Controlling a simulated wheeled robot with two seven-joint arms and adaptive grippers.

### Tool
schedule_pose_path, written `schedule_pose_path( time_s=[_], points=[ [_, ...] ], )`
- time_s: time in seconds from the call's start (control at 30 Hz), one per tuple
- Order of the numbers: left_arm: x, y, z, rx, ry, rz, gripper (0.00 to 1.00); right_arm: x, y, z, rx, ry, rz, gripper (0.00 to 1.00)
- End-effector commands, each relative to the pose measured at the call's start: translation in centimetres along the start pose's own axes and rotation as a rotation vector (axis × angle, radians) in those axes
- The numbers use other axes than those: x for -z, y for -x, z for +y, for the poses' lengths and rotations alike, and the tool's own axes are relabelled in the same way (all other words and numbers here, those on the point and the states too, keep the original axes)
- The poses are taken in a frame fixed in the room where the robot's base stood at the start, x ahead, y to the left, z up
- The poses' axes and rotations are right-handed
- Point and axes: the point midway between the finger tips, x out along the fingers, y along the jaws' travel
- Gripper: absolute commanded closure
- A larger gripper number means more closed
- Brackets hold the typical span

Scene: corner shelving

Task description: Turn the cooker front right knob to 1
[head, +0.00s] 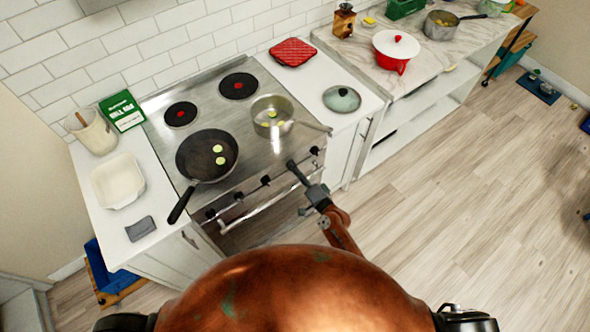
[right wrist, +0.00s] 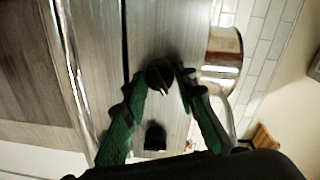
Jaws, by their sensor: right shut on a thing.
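The cooker (head: 228,148) has a steel top and a row of black knobs along its front edge. My right gripper (head: 292,166) reaches that front edge, near the right end of the row. In the right wrist view its two green fingers (right wrist: 160,84) are shut on a round black knob (right wrist: 158,75), one on each side. Another black knob (right wrist: 155,137) shows between the finger bases; the rightmost knob (head: 314,150) in the head view stands free. The knob's pointer and marks are too small to read. My left gripper is out of view.
A steel saucepan (head: 271,117) is on the front right burner, its handle pointing right. A black frying pan (head: 206,155) is on the front left burner, its handle over the front edge. The oven handle (head: 258,205) runs below the knobs. A glass lid (head: 341,99) lies on the right counter.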

Motion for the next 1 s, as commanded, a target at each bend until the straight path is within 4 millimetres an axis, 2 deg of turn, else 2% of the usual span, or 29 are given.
schedule_pose_path(
  time_s=[0.2,0.23,0.47,0.77,0.87,1.0],
  points=[
    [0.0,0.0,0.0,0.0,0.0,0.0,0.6,0.0,0.0,-0.1,0.001,0.001,0.0,0.98],
    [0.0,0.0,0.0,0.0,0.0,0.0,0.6,0.0,0.0,-0.1,0.001,0.001,0.0,0.73],
    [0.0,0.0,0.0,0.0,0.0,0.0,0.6,0.0,0.0,-0.1,0.001,0.002,0.0,0.57],
    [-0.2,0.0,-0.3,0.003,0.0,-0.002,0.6,0.0,0.1,0.0,0.0,0.002,0.0,0.56],
    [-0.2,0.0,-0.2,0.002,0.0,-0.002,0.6,0.0,0.9,0.1,-0.002,0.003,0.0,0.56],
    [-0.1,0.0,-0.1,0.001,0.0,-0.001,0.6,-0.1,3.3,0.2,-0.003,0.002,-0.001,0.56]
  ],
)
